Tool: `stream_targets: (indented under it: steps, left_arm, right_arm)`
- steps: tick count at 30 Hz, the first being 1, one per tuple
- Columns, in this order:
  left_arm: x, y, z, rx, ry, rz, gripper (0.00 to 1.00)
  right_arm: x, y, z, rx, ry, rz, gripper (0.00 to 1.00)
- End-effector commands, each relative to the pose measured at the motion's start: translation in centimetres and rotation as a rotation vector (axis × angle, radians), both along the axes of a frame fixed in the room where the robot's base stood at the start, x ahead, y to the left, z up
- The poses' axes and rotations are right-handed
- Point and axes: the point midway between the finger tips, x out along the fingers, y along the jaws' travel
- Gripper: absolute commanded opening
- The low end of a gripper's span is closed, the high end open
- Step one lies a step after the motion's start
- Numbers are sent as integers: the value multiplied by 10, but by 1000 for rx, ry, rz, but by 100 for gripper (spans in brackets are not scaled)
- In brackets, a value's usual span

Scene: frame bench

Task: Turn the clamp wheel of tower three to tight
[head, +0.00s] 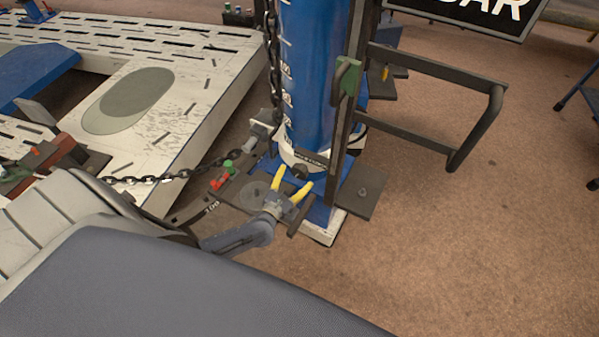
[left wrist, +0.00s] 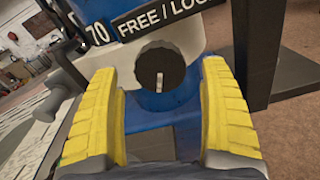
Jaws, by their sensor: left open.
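The blue tower (head: 318,85) stands on a blue foot, with a white collar round its lower end. A small dark clamp wheel (head: 300,171) sits low on its front. In the left wrist view the wheel (left wrist: 161,68) is round and black with a short pale upright mark, below a label reading "70 FREE / LOC…", cut off. No tower number is readable. My left gripper (head: 293,180) is open, its yellow fingers pointing at the wheel. In the left wrist view the wheel shows between the fingertips (left wrist: 160,75); I cannot tell whether they touch it. My right gripper is out of view.
A chain (head: 165,179) runs from the tower to the left. The slotted white bench (head: 190,100) fills the upper left. A dark post (head: 348,110) and bar frame (head: 487,120) stand right of the tower. Brown floor is clear at lower right.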

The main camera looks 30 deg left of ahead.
Motion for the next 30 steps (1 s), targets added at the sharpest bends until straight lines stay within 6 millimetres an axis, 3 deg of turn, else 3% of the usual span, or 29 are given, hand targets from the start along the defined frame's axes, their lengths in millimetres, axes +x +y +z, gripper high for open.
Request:
stream_targets:
  steps: [9,22,30]
  left_arm:
    - [28,0,0,-1,0,0,79]
    - [32,0,0,-1,1,0,79]
    - [32,0,0,0,1,0,50]
  right_arm:
    - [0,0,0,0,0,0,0]
    - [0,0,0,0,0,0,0]
    - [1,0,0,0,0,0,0]
